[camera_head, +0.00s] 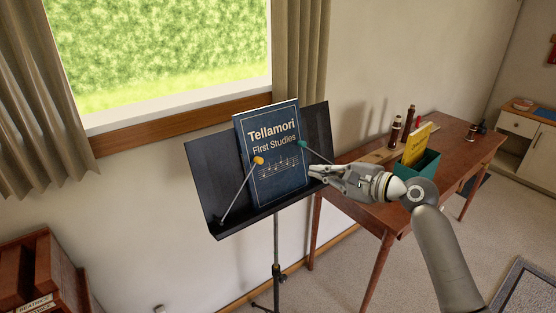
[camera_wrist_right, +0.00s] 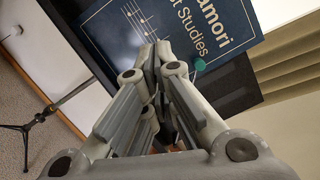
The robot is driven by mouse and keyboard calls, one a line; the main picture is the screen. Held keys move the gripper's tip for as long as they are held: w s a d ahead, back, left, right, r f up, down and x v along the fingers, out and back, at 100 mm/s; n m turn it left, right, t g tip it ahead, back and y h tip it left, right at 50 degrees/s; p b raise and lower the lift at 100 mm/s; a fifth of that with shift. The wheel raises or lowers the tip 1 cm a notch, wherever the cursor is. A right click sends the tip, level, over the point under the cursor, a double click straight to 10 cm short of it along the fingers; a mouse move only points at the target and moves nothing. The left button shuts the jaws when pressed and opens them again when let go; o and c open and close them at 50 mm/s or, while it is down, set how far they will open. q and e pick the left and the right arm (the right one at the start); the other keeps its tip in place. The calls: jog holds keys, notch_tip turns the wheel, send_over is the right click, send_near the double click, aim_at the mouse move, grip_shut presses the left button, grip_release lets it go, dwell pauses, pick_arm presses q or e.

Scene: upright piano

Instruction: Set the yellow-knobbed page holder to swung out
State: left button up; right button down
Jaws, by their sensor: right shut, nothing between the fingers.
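The yellow-knobbed page holder is a thin rod rising from the lower left of the black music stand (camera_head: 207,175). Its yellow knob (camera_head: 258,160) lies over the left part of the blue book (camera_head: 280,178), titled Tellamori First Studies. The green-knobbed page holder (camera_head: 301,143) has its knob at the book's right edge and its rod running to the right. My right gripper (camera_head: 314,172) is shut and empty at the book's lower right edge, below the green knob. In the right wrist view its fingers (camera_wrist_right: 156,52) cover part of the book, and the green knob (camera_wrist_right: 200,65) shows beside them.
A wooden cabinet (camera_head: 40,270) is at the lower left.

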jog(key=shift+r, duration=0.1)
jog(key=p+x, duration=0.2)
jog(key=x, duration=0.8)
jog(key=shift+w+a, duration=0.1)
jog(key=shift+a, duration=0.05)
jog(key=shift+s+a+r+p, duration=0.3)
jog(key=shift+a+p, duration=0.15)
jog(key=shift+s+a+r+p, duration=0.25)
jog(key=shift+s+a+p, duration=0.05)
jog(key=shift+a+p, duration=0.2)
jog(key=shift+s+a+r, duration=0.15)
jog(key=shift+s+a, duration=0.3)
jog(key=shift+a, duration=0.1)
jog(key=shift+w, duration=0.1)
